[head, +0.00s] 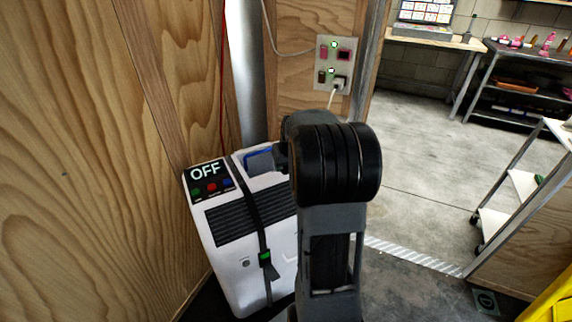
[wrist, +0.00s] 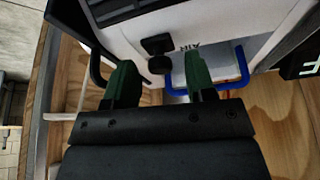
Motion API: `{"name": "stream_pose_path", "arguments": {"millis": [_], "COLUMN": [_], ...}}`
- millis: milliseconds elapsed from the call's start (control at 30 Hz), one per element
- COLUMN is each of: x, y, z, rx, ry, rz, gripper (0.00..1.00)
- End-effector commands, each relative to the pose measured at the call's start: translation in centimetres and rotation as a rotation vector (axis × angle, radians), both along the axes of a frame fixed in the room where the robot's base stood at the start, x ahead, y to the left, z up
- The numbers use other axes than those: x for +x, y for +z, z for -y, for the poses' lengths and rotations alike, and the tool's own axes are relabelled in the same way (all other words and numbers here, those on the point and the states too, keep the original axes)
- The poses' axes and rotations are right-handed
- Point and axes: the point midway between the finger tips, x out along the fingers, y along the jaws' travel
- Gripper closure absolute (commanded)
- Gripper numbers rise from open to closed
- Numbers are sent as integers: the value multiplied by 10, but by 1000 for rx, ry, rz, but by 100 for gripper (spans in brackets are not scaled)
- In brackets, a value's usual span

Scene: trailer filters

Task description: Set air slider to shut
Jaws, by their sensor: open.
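The air slider (wrist: 156,44) is a small black knob on the white unit, beside upside-down "AIR" lettering, in the wrist view. A rounder black piece shows just below it. My gripper (wrist: 158,62) is open, with one green finger on each side of the slider and a gap to both. I cannot tell whether the fingertips reach its depth. In the head view the white unit (head: 228,262) stands upright with a panel (head: 208,178) reading "OFF". My own arm hides the slider and most of the gripper there.
A blue handle (wrist: 241,70) curves around the unit's top, close to the fingers. A black strap (head: 247,205) crosses the unit. A wooden wall (head: 80,130) stands close at left. A socket plate (head: 335,65) with a plugged cord is behind. Open floor (head: 430,170) lies to the right.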

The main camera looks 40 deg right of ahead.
Motion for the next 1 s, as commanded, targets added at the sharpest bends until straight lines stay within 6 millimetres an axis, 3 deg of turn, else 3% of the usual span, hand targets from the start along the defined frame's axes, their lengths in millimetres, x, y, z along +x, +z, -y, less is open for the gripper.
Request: {"name": "stream_pose_path", "arguments": {"millis": [200, 700, 1000], "x": [0, 0, -1], "y": [0, 0, 0], "z": [0, 0, 0], "rx": [0, 0, 0], "ry": [0, 0, -4], "rz": [0, 0, 0], "gripper": [51, 98, 100]}}
